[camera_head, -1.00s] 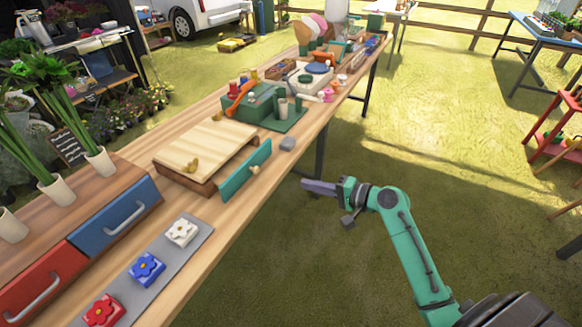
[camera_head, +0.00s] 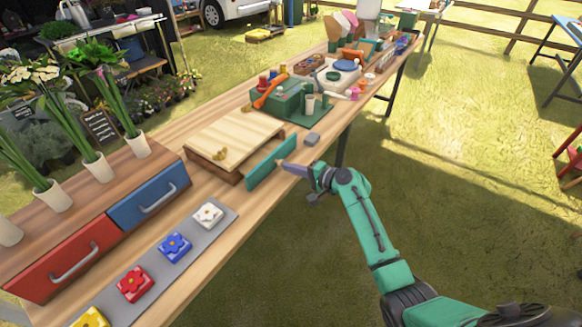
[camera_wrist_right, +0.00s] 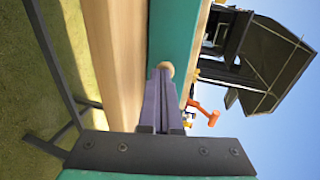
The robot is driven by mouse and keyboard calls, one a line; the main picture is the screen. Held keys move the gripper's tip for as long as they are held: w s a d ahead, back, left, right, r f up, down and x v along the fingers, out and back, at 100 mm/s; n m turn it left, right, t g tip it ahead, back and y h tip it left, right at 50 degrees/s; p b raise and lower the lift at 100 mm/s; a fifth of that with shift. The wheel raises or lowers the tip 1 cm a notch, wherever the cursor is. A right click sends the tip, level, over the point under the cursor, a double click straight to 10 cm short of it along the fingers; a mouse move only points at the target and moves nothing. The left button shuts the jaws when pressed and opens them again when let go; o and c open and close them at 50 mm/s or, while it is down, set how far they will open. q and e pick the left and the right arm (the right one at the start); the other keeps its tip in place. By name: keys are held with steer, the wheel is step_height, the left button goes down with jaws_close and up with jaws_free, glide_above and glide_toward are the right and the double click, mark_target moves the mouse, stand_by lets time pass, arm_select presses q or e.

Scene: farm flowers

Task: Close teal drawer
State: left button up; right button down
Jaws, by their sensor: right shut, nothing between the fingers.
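The teal drawer (camera_head: 268,164) stands out from the near side of a wooden box (camera_head: 236,137) on the long table, with a gap between its front and the box. My right gripper (camera_head: 288,167) is shut and empty, its fingertips at the drawer's front by the knob. In the right wrist view, the shut fingers (camera_wrist_right: 161,90) point at the round wooden knob (camera_wrist_right: 166,69) on the teal front (camera_wrist_right: 176,30). Whether they touch it I cannot tell. My left gripper is not in view.
A red drawer (camera_head: 62,262) and a blue drawer (camera_head: 150,195) are at the left. A grey mat (camera_head: 203,238) with flower blocks lies in front. A small grey block (camera_head: 312,139) and a green toolbox (camera_head: 283,100) sit beyond the drawer. Grass (camera_head: 430,190) is open at right.

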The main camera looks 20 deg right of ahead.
mark_target(280, 162)
steer(key=w+a+b, duration=0.2)
steer(key=w+a, duration=0.1)
steer(key=shift+w, duration=0.35)
steer(key=shift+s+r, duration=0.1)
steer(key=shift+r, duration=0.1)
